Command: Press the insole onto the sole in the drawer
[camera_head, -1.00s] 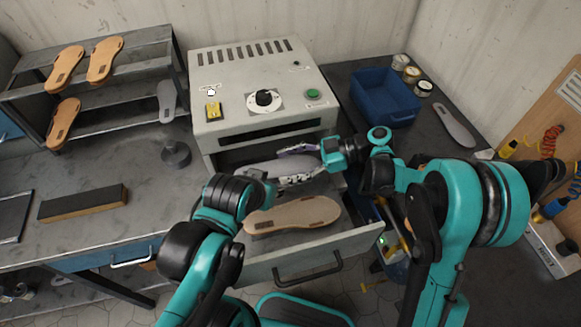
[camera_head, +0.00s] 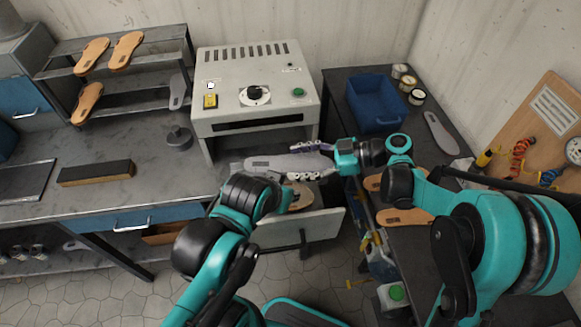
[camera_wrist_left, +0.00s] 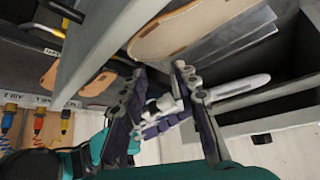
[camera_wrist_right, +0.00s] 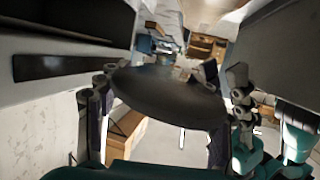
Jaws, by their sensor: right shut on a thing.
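My right gripper (camera_head: 318,160) is shut on the grey insole (camera_head: 270,164) and holds it in front of the heating machine, above the open drawer (camera_head: 328,224). In the right wrist view the insole (camera_wrist_right: 165,95) is a dark oval between the fingers. The tan sole (camera_head: 303,197) lies in the drawer, partly hidden by my left arm. The left wrist view shows more of this sole (camera_wrist_left: 170,28). My left gripper (camera_wrist_left: 160,85) is open and empty beside the drawer, below the insole; its fingertips are hidden in the head view.
The grey machine (camera_head: 225,68) stands above the drawer. A blue bin (camera_head: 380,100), several tins and another grey insole (camera_head: 440,132) are on the right bench. Tan soles (camera_head: 405,217) lie below it. A rack (camera_head: 150,82) with soles and a dark block (camera_head: 97,172) are at left.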

